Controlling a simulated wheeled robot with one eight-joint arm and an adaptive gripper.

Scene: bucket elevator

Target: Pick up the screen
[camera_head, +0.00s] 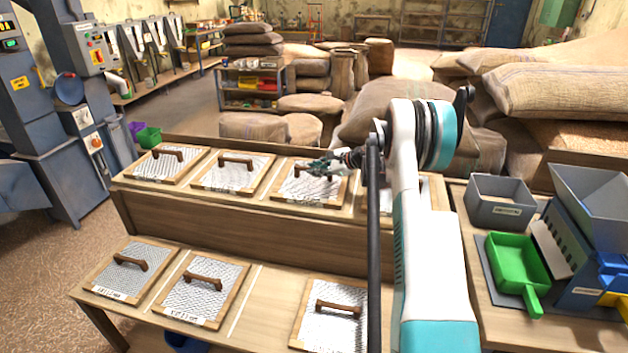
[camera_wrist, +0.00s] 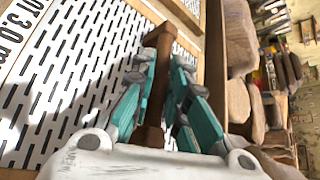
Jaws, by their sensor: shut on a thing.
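Several screens, each a perforated or mesh metal sheet in a wooden frame with a brown handle, lie on a two-level wooden rack (camera_head: 260,240). My gripper (camera_head: 325,165) is at the third screen from the left on the upper level (camera_head: 310,188). In the wrist view its teal fingers (camera_wrist: 163,88) are shut around that screen's brown wooden handle (camera_wrist: 153,112). The slotted white sheet (camera_wrist: 70,75) has a partly cut-off label ending in "OT 3.0 m". The screen appears to lie on the rack; I cannot tell whether it is lifted.
Other upper screens (camera_head: 237,175) lie to the left, and one at the right is partly behind my arm. Lower screens (camera_head: 205,288) lie in front, with an empty slot (camera_head: 265,300) between two. A table at right holds a grey bin (camera_head: 500,210) and green scoop (camera_head: 516,262). Sacks (camera_head: 400,110) stand behind.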

